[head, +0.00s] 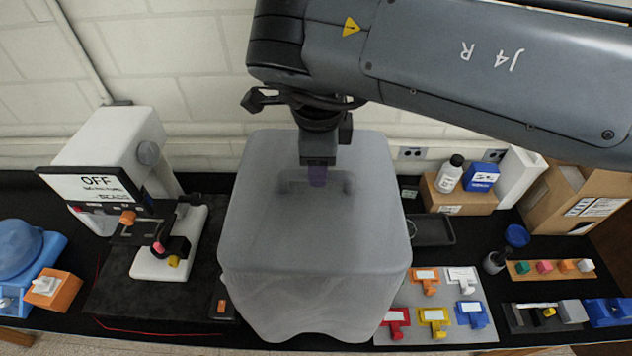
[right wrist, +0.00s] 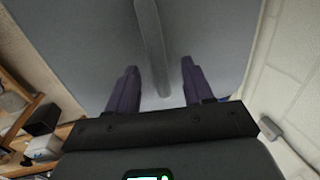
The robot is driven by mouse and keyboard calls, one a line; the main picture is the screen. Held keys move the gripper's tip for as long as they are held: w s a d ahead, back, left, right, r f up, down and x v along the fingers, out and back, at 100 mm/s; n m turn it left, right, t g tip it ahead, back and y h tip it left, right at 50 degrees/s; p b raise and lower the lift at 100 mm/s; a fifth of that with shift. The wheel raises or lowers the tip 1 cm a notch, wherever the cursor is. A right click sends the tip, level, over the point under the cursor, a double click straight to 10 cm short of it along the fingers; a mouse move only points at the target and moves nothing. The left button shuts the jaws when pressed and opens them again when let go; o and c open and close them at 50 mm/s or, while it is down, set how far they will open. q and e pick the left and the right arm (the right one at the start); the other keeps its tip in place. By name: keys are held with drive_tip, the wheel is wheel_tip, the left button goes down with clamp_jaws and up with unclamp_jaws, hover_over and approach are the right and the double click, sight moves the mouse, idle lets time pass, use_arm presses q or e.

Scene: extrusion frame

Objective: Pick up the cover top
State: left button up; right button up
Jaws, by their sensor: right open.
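The cover (head: 315,250) is a large grey, slightly see-through box-like hood standing on the black table in the middle of the head view. Its top has a raised handle bar (head: 292,180), which shows in the right wrist view as a grey bar (right wrist: 152,45). My right gripper (head: 318,178) is over the top of the cover at the handle. In the right wrist view its two purple fingers (right wrist: 158,88) are apart, with the end of the bar between them and a gap on each side. My left gripper is not in view.
A white microscope-like device (head: 110,150) with an "OFF" sign stands left of the cover. Coloured clips on a grey board (head: 450,292) lie to the right. Bottles on a wooden stand (head: 460,195) and a cardboard box (head: 570,195) are behind right. The wall is close behind.

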wheel_tip(320, 180, down, 3)
drive_tip(key=shift+w+f+p, duration=0.1)
drive_tip(key=shift+w+p, duration=0.05)
drive_tip(key=shift+p, duration=0.55)
drive_tip(key=shift+w+f, duration=0.15)
drive_tip(key=shift+f, duration=0.6)
clamp_jaws()
